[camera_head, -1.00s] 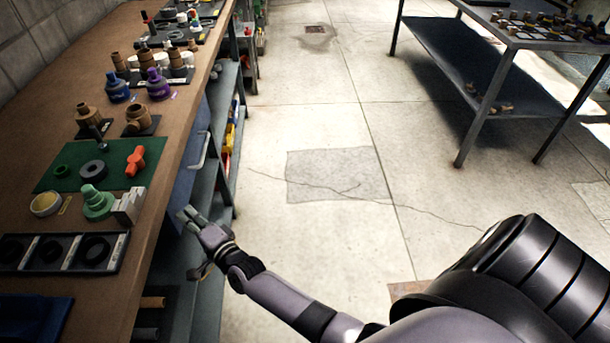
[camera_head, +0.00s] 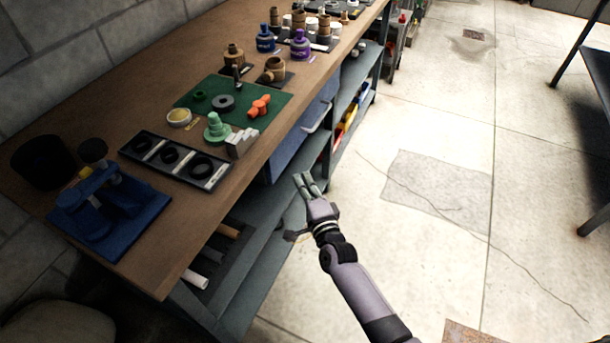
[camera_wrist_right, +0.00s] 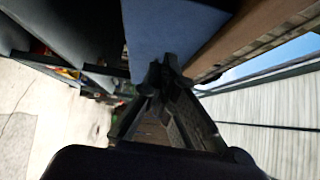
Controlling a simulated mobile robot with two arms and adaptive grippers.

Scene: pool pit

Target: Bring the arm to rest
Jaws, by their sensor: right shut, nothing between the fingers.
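My right gripper (camera_head: 306,184) is in front of the workbench's long side, below the level of its wooden top and apart from it. It is shut and empty. In the right wrist view my right gripper (camera_wrist_right: 160,75) shows its fingers together, with the blue drawer front (camera_wrist_right: 165,30) beyond them. The same blue drawer (camera_head: 300,140) hangs under the bench top in the head view. My right forearm reaches up from the bottom of the head view. My left gripper is not in view.
The wooden bench top (camera_head: 165,235) holds a green mat (camera_head: 195,112), a black tray with rings (camera_head: 143,142), a blue vise-like stand (camera_head: 110,215), and several pipe fittings. Shelves sit below. The concrete floor (camera_head: 440,230) on the right is open. A dark table (camera_head: 590,110) stands at the far right.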

